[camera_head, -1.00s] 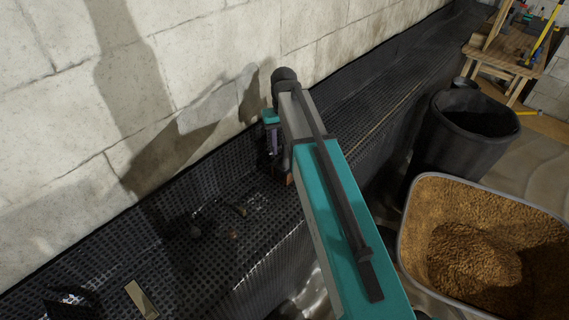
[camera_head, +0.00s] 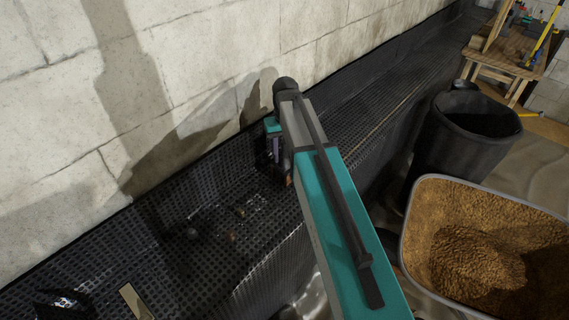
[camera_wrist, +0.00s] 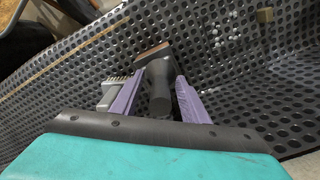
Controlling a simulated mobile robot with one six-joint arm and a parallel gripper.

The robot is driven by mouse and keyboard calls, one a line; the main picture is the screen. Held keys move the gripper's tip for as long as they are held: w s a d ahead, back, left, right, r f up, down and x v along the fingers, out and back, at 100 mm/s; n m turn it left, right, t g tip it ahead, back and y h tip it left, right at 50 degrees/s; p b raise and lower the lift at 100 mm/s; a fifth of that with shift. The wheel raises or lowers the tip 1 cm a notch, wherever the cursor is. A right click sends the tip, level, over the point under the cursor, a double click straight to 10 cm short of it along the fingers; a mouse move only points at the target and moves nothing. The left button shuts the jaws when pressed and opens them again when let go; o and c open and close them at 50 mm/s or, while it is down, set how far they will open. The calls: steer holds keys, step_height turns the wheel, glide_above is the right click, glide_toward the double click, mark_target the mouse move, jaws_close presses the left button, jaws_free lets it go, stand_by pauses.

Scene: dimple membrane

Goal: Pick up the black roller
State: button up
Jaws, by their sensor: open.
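In the wrist view, my gripper (camera_wrist: 160,79) has its two purple fingers apart. A black cylinder-shaped piece (camera_wrist: 158,92), which looks like the black roller, shows between them, with a dark block with a brown edge (camera_wrist: 150,53) at its far end. Gaps show beside the black piece, and I cannot tell whether either finger touches it. In the head view, my gripper (camera_head: 275,150) is low over the dimpled membrane close to the wall. My own arm hides most of what lies there.
Black dimpled membrane (camera_head: 90,250) covers the ledge along the block wall (camera_head: 200,50). A small dark round thing (camera_head: 192,233), small brown bits (camera_head: 240,212) and a beige strip (camera_head: 135,302) lie left. A gravel tub (camera_head: 480,250) and black bucket (camera_head: 470,130) stand right.

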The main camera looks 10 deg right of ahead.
steer(key=shift+f+b, duration=0.45)
steer(key=shift+f, duration=0.6)
jaws_close()
steer(key=shift+r, duration=0.15)
steer(key=shift+r+b, duration=1.1)
steer(key=shift+r, duration=3.8)
